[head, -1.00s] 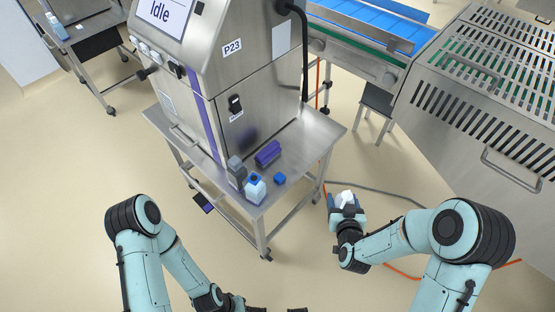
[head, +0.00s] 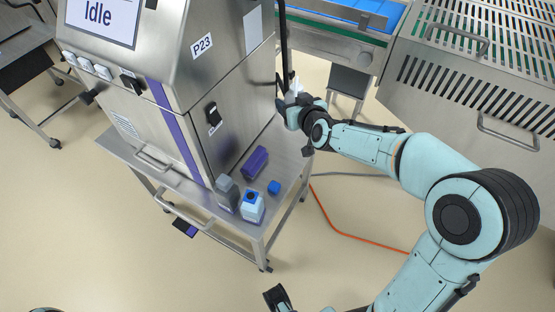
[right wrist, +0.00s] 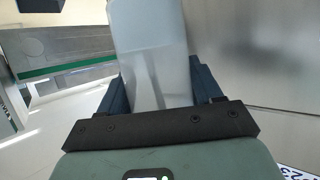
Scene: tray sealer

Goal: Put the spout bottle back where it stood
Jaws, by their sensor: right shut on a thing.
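My right gripper (head: 291,104) is shut on the spout bottle (head: 295,86), a pale, whitish bottle that shows above the fingers. It is held in the air, in line with the far right corner of the machine. In the right wrist view the translucent bottle (right wrist: 152,55) stands between the dark blue fingers. Its lower end is hidden behind the gripper's black bar. What looks like part of my left gripper (head: 278,297) shows dark at the bottom edge of the head view; its opening cannot be made out.
The steel machine (head: 185,125) marked P23 stands on a wheeled table (head: 290,193). A slotted steel hood (head: 460,95) stands at right.

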